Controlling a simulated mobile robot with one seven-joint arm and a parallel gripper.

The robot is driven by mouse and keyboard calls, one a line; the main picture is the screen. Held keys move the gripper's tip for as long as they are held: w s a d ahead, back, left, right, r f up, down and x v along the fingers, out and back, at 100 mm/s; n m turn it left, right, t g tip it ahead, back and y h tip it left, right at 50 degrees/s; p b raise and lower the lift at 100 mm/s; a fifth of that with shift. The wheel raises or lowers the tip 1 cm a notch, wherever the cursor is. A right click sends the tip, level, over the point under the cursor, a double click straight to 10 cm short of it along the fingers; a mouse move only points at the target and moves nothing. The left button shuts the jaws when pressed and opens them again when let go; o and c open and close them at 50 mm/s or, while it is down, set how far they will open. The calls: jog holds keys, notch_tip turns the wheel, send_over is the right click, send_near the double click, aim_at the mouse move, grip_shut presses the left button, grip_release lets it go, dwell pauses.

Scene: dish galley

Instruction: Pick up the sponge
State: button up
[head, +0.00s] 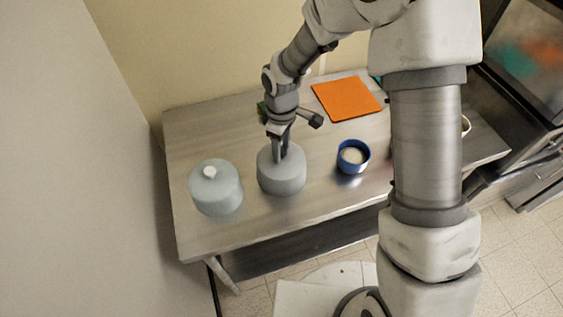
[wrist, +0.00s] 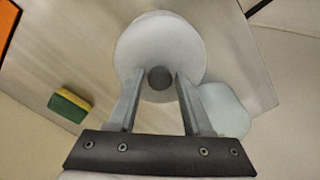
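The sponge (wrist: 70,105), yellow with a green side, lies on the table at the left in the wrist view. In the head view only a bit of green (head: 262,107) shows behind my arm, probably the sponge. My gripper (wrist: 158,75) is open and empty. It points down over a round grey lidded pot (head: 282,176), and the pot also shows in the wrist view (wrist: 160,30). The fingertips lie on either side of the pot's dark knob (wrist: 160,78), with small gaps. I cannot tell how far above the lid they are. The sponge is off to the side of my gripper.
A pale blue-green lidded pot (head: 216,190) stands left of the grey one. A blue bowl (head: 353,165) with pale contents stands to the right. An orange mat (head: 347,98) lies at the back of the steel table (head: 200,125). Walls bound the left and back.

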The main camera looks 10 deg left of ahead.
grip_shut()
dwell(1.1)
